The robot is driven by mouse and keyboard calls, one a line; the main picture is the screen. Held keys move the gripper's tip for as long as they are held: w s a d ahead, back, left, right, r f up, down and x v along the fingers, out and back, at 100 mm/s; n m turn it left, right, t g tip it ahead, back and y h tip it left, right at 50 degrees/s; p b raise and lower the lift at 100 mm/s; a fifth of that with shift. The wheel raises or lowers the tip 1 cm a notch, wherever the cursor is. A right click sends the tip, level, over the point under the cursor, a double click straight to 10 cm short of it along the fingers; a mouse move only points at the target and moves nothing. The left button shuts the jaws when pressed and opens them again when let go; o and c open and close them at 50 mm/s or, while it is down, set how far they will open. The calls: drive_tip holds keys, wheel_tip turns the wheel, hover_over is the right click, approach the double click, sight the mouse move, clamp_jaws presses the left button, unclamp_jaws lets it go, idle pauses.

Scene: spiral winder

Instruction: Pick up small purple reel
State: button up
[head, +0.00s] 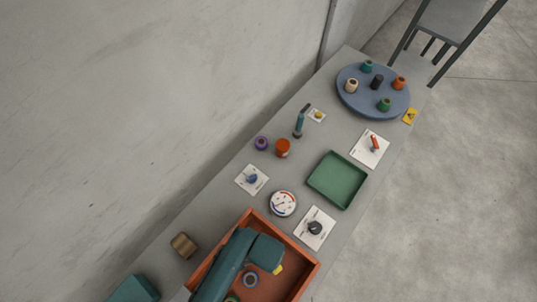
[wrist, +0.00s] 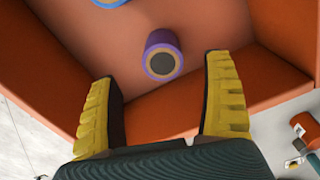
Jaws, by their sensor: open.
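A small purple reel (wrist: 163,54) with a tan ring and dark centre lies inside the orange crate (wrist: 210,102) in the wrist view. My gripper (wrist: 163,85) is open and empty, its yellow-padded fingers to either side of and short of the reel. In the head view, my gripper (head: 277,268) is over the orange crate (head: 303,259), and my arm hides part of the inside; I cannot make out that reel there. Another purple ring-like piece (head: 261,143) stands on the table by the wall.
A blue reel (head: 251,279) is also in the crate. The crate walls rise close around my fingers. A dial (head: 283,203), a switch plate (head: 314,228) and a green tray (head: 337,179) are beyond it. A blue turntable (head: 350,101) with several reels is at the far end.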

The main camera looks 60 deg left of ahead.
wheel_tip(320, 180, down, 8)
drive_tip(key=shift+w+a+r+b, duration=0.1)
drive_tip(key=shift+r+b, duration=0.05)
drive_tip(key=shift+b, duration=0.4)
drive_tip(key=c, duration=1.3)
